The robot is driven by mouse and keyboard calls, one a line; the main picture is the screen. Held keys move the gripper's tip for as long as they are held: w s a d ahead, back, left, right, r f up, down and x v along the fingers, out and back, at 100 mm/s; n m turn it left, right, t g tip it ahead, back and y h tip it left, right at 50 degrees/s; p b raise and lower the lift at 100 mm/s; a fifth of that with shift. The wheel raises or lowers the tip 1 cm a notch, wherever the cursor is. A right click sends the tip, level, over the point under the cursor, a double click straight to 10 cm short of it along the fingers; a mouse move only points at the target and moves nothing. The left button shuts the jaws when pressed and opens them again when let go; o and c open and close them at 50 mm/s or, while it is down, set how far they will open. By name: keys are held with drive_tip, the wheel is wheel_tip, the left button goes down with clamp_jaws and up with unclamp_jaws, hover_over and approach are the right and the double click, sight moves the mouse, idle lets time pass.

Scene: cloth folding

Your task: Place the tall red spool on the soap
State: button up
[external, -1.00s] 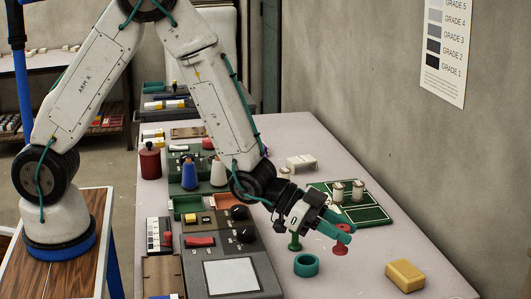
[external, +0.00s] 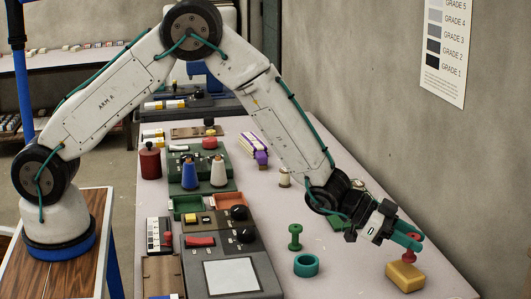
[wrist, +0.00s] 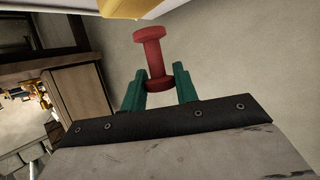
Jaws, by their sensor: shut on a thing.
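The tall red spool (external: 410,256) is between the teal fingers of my gripper (external: 408,242), at the right of the external view. My gripper is shut on it. The yellow soap (external: 404,277) lies on the table directly under the spool. The spool's lower end is at or just over the soap's top; I cannot tell if they touch. In the wrist view the spool (wrist: 154,52) stands out from between the fingertips (wrist: 160,88), and a corner of the soap (wrist: 124,8) shows at the top edge.
A green spool (external: 295,237) and a teal ring (external: 306,264) stand on the table left of the soap. A grey panel with a pale screen (external: 232,275) is further left. The wall is at the right. The table around the soap is clear.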

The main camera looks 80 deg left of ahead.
drive_tip(key=shift+f, duration=1.15)
drive_tip(key=shift+f, duration=0.2)
drive_tip(key=o, duration=0.9)
drive_tip(key=shift+o, duration=0.2)
drive_tip(key=shift+r, duration=0.1)
